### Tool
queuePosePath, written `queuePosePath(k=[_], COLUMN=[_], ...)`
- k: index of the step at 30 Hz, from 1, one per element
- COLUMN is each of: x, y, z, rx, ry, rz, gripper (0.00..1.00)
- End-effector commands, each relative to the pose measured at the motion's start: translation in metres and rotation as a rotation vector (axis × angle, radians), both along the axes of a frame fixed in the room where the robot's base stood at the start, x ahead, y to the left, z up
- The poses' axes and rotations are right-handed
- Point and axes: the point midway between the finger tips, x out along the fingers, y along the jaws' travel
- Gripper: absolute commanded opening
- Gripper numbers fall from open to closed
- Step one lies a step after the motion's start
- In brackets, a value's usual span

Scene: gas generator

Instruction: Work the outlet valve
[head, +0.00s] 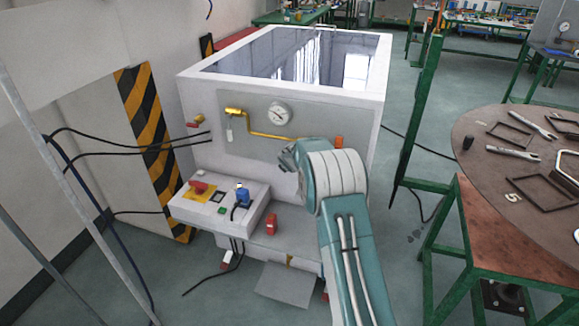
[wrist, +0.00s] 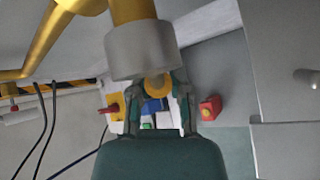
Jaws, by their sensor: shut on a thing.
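The outlet valve appears to be the yellow round part (wrist: 157,85) under a grey collar (wrist: 140,50) on the gold pipe (wrist: 132,10) in the wrist view. My gripper (wrist: 160,112) has one finger on each side of this part and is shut on it; exact finger contact is hard to make out. In the head view my gripper (head: 288,158) is at the grey front panel (head: 255,150), below the pressure gauge (head: 279,113). My wrist hides the valve there.
A control box (head: 215,205) with a red switch (head: 198,188) and blue plug (head: 242,195) juts out below the panel. A red box (head: 271,224) sits right of it. Black cables hang at left. A green-framed round table (head: 480,150) stands at right, with floor between.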

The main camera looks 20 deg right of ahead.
Motion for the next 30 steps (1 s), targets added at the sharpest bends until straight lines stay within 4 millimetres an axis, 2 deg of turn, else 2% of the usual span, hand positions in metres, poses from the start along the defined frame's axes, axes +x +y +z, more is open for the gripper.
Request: queuePosePath(k=[1, 15, 30], x=[-0.002, -0.016, -0.026], y=[0.001, -0.017, -0.032], z=[-0.008, -0.018, -0.02], rx=[-0.017, -0.297, -0.481], ry=[0.026, 0.226, 0.361], rz=[0.001, -0.001, -0.002], gripper=[0.0, 0.0, 0.0])
